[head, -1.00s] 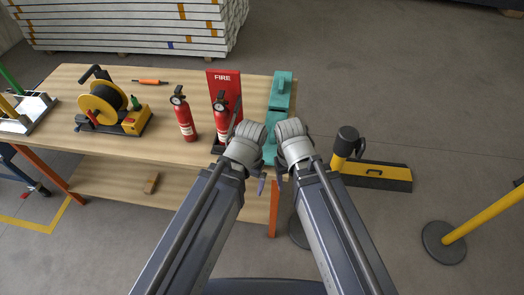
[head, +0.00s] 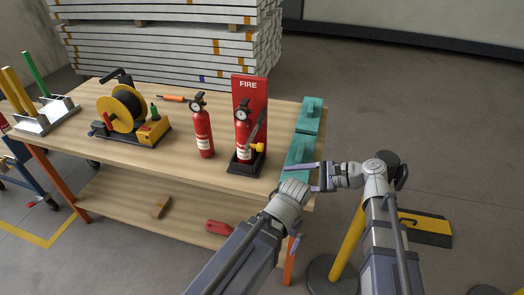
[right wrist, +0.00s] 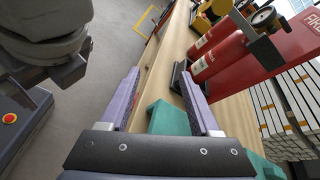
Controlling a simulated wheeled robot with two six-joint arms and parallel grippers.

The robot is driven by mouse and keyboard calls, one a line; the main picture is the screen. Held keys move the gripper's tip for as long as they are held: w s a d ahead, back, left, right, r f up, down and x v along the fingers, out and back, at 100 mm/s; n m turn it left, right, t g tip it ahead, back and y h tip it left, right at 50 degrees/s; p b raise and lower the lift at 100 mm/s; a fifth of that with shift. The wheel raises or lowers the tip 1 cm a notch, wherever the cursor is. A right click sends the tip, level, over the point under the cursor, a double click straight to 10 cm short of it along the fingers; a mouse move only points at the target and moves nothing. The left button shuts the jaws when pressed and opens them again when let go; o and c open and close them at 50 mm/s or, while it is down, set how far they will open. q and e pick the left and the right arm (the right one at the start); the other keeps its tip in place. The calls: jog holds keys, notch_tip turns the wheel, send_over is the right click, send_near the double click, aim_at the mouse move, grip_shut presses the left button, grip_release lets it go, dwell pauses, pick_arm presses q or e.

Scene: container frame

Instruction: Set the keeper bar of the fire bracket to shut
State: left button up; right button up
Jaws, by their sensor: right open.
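The fire bracket (head: 249,92) is a red panel marked FIRE on a black base, on the workbench. A red extinguisher (head: 242,128) stands upright in it. The grey keeper bar (head: 259,126) slants up at the extinguisher's right side, with a yellow knob (head: 258,147) near its lower end. In the right wrist view, a dark bar (right wrist: 257,40) shows beside the extinguisher. My right gripper (head: 300,176) is open and empty, right of the bracket, over a teal case; its fingers (right wrist: 157,72) show apart. My left gripper (head: 293,242) is mostly hidden under its wrist.
A second extinguisher (head: 203,132) stands left of the bracket. Two teal cases (head: 310,112) lie at the bench's right end. A yellow hose reel (head: 130,110) and an orange screwdriver (head: 172,98) are further left. A yellow post (head: 347,240) stands right of the bench.

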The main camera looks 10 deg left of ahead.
aim_at(261, 148)
notch_tip(261, 148, up, 8)
jog(key=w+a+m+y, duration=0.2)
jog(key=m+y, duration=0.2)
jog(key=shift+a, duration=4)
grip_shut()
